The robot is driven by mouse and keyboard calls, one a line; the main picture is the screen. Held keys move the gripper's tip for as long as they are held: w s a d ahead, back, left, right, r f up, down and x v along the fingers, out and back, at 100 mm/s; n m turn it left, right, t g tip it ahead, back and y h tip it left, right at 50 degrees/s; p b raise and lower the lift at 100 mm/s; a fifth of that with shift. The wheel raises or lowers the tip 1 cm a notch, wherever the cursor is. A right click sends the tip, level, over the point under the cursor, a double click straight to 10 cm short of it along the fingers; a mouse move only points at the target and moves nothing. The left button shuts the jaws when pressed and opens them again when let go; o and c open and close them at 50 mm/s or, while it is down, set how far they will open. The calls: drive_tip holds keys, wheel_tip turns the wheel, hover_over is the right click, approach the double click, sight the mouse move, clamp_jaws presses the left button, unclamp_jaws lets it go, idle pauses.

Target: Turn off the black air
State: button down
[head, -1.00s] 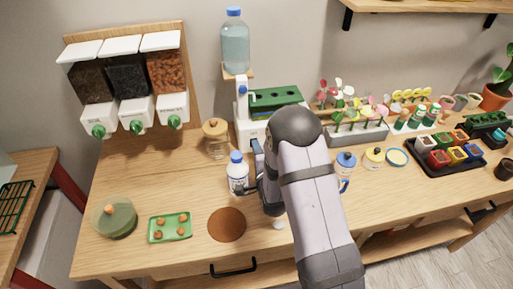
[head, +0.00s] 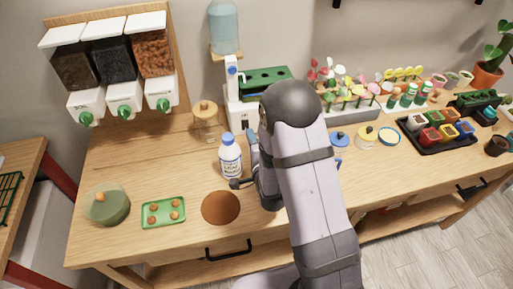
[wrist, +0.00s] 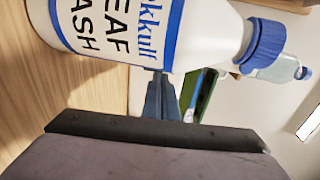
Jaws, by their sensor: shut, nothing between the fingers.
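No black air device can be made out in either view; part of the table is hidden behind my arm. My gripper (head: 252,145) is shut and empty, low over the table just right of the white leaf wash bottle (head: 230,157). In the wrist view my blue-grey fingers (wrist: 161,103) are together, and the bottle (wrist: 150,25) with its blue cap fills the upper part, very close by. I cannot tell whether they touch. Behind the gripper stands a white device (head: 233,100) with a green tray (head: 262,78) beside it and a clear water bottle (head: 223,30) above.
Three dispensers (head: 123,95) stand at the back left. A glass jar (head: 205,120), a brown disc (head: 220,208), a green tray (head: 163,211) and a green bowl (head: 110,207) lie left of my arm. Plant markers, jars and a black pot tray (head: 430,148) crowd the right.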

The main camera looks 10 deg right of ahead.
drive_tip(key=s+r+p, duration=0.3)
drive_tip(key=s+p, duration=0.4)
drive_tip(key=p, duration=0.1)
drive_tip(key=shift+s+r, duration=0.3)
drive_tip(key=shift+p, duration=0.3)
drive_tip(key=shift+w+f, duration=0.1)
idle(0.4)
drive_tip(key=s+d+r+n+g, duration=0.1)
drive_tip(key=s+r+n+g, duration=0.1)
drive_tip(key=s+n+g, duration=0.6)
drive_tip(key=s+d+r+n+g, duration=0.1)
drive_tip(key=s+r+n+g, duration=0.1)
drive_tip(key=s+n+g, duration=0.5)
drive_tip(key=s+n, duration=0.3)
drive_tip(key=s, duration=0.3)
drive_tip(key=shift+r+g, duration=0.4)
